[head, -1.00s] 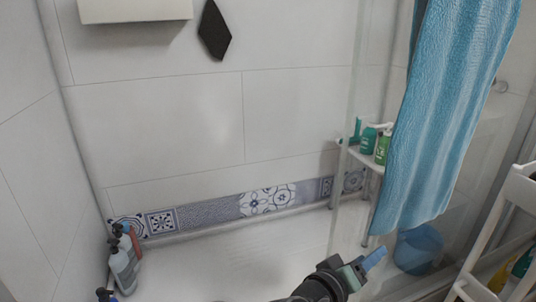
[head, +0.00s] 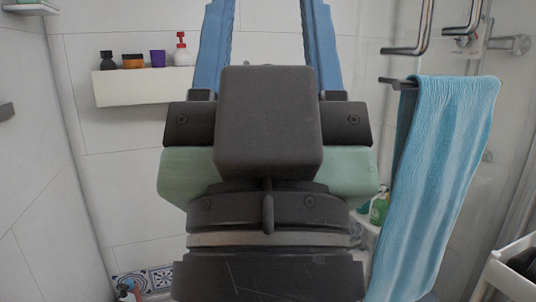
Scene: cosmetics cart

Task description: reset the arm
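My gripper (head: 267,22) fills the middle of the head view, close to the camera and pointing upward. Its two blue fingers stand wide apart with nothing seen between them; their tips reach the top edge of the picture. My dark wrist below hides much of the shower wall and floor behind it.
A white wall shelf (head: 130,88) at left holds a black bottle (head: 107,60), an orange-and-black jar (head: 133,61), a purple cup (head: 158,58) and a red-topped pump bottle (head: 181,50). A blue towel (head: 440,180) hangs at right on a rail. A white cart (head: 512,272) stands lower right.

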